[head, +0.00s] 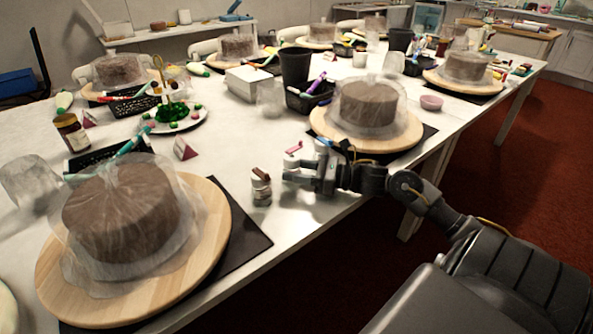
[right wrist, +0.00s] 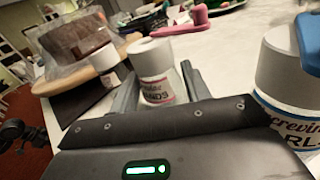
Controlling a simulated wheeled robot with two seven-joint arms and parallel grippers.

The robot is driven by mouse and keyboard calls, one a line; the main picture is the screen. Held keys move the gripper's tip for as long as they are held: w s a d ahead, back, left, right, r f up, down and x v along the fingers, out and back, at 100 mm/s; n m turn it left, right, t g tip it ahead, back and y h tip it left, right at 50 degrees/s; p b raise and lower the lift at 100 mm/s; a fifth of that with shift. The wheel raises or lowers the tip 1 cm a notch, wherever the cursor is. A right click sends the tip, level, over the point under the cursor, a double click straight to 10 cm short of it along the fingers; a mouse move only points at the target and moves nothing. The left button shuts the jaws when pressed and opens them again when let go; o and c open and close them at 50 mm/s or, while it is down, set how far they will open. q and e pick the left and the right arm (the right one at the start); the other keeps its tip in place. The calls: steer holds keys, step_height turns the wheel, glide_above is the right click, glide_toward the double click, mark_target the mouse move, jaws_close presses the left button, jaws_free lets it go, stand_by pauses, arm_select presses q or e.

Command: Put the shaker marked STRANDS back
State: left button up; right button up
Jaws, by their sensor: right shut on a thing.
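The shaker marked STRANDS (right wrist: 157,72) has a pale lid and a white label, of which only the last letters show in the right wrist view. My right gripper (head: 294,172) is shut on it, with a finger on each side. In the head view the gripper hides most of it, and I cannot tell whether its base touches the table. My left gripper is out of view.
A wrapped cake on a wooden turntable (head: 215,215) stands at the near left, another turntable (head: 322,128) behind my right gripper. A pink item (head: 293,148) lies near the gripper. A red triangular card (head: 185,150) stands to the left. The table's front edge runs under my right arm.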

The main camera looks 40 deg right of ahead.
steer(key=o, duration=0.7)
steer(key=shift+o, duration=1.1)
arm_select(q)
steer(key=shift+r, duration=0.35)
arm_select(e)
steer(key=shift+o, duration=0.9)
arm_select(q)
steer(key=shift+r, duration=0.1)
arm_select(e)
steer(key=shift+r, duration=0.1)
steer(key=shift+v, duration=0.8)
steer(key=v, duration=0.9)
steer(key=shift+s+d, duration=0.15)
steer(key=shift+s, duration=0.05)
steer(key=shift+s+d, duration=0.3)
steer(key=shift+s, duration=0.05)
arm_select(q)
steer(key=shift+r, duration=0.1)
